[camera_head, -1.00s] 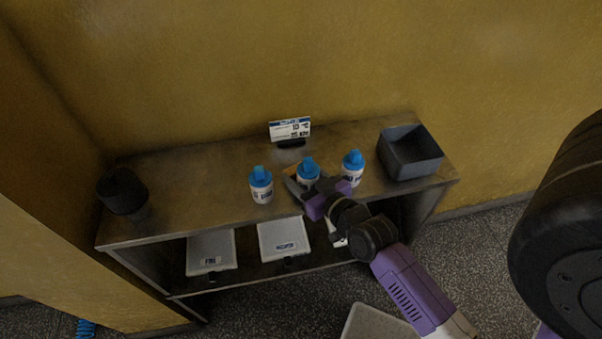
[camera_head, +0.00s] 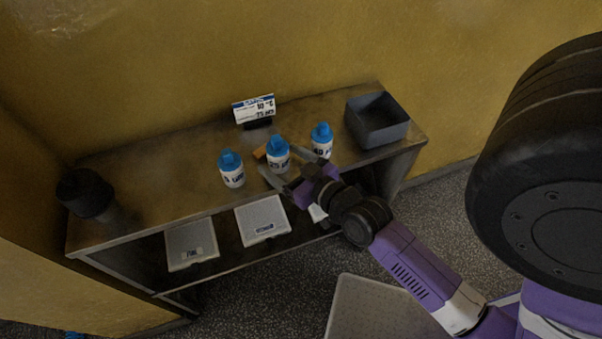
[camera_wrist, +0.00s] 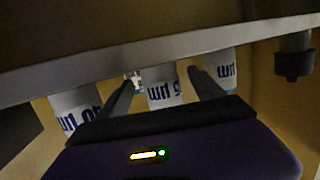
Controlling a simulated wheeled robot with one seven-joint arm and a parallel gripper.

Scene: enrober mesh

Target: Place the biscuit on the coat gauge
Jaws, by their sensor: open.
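A small flat orange-brown piece (camera_head: 260,152), which may be the biscuit, lies on the bench top, partly hidden behind the middle bottle. My gripper (camera_head: 280,160) is open, its fingers spread on either side of the middle white bottle (camera_head: 278,162) with a blue cap. In the wrist view, the two dark fingers (camera_wrist: 163,90) straddle that bottle (camera_wrist: 163,93); I cannot tell whether they touch it. No biscuit can be made out between the fingers. I cannot tell which thing is the coat gauge.
Similar bottles stand left (camera_head: 231,170) and right (camera_head: 321,142). A label sign (camera_head: 254,108) stands behind, a grey bin (camera_head: 377,122) at the right end, a black cylinder (camera_head: 86,193) at the left. White labelled trays (camera_head: 262,212) sit on the lower shelf.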

